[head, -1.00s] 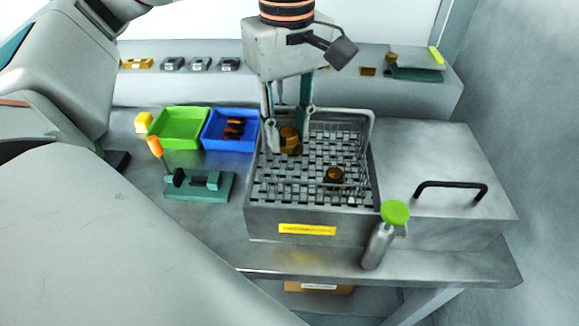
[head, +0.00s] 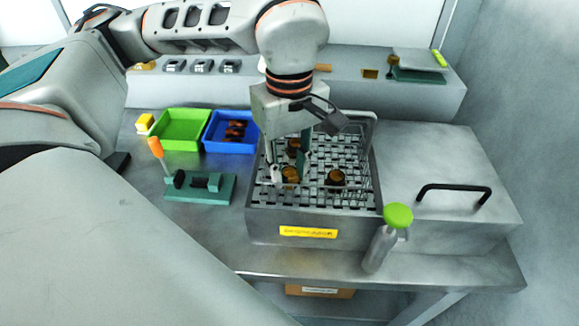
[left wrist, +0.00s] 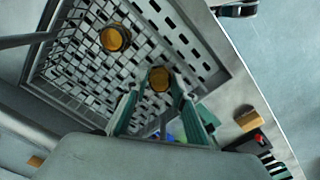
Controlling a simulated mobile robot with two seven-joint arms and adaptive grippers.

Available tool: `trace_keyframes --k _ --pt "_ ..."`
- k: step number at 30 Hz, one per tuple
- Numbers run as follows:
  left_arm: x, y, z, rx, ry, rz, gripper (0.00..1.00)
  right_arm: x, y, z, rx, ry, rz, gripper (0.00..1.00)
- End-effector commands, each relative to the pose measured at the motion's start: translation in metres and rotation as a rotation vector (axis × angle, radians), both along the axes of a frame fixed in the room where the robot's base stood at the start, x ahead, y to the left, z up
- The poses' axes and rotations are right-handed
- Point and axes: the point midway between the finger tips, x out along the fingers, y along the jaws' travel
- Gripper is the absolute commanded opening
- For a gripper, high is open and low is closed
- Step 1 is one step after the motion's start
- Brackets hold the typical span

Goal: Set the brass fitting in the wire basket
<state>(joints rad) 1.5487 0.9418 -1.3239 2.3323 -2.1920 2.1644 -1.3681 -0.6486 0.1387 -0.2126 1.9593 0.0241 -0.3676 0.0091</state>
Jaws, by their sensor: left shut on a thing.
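The wire basket (head: 366,160) is a grey mesh-floored basket with thin wire sides, set in the steel housing. My left gripper (head: 289,172) points down over its left front part, shut on a brass fitting (head: 290,176). In the left wrist view the held brass fitting (left wrist: 158,78) shows between the fingertips. Another round brass fitting (head: 335,177) sits on the mesh at the right; the left wrist view shows it too (left wrist: 116,38). A further brownish piece (head: 293,146) shows behind the fingers. I cannot tell whether the held fitting touches the mesh. My right gripper is not seen.
A blue bin (head: 229,146) with brown parts and a green bin (head: 178,130) stand left of the basket. A green fixture with an orange-handled lever (head: 200,186) is in front of them. A green-capped bottle (head: 387,240) stands at the front right. A black handle (head: 453,190) rises at the right.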

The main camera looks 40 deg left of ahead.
Motion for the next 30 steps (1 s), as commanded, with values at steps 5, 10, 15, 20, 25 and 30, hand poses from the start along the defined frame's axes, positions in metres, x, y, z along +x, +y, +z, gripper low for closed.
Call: trace_keyframes --k 5,10,15,20,25,30 --pt "0.000 0.000 -0.003 0.000 0.001 0.000 0.34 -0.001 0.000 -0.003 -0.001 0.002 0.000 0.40" --pt "0.000 0.000 -0.003 0.000 0.001 0.000 0.34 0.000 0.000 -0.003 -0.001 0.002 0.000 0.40" --pt "0.000 0.000 0.000 0.000 0.001 0.000 0.34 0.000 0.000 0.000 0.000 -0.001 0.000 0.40" --pt "0.001 0.000 0.017 0.001 -0.004 0.000 0.34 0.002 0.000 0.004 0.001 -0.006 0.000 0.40" --pt "0.001 0.000 0.052 0.000 -0.005 0.001 0.34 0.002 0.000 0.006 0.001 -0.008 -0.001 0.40" --pt "0.000 0.000 0.087 0.000 -0.004 0.001 0.34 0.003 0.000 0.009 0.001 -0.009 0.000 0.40"
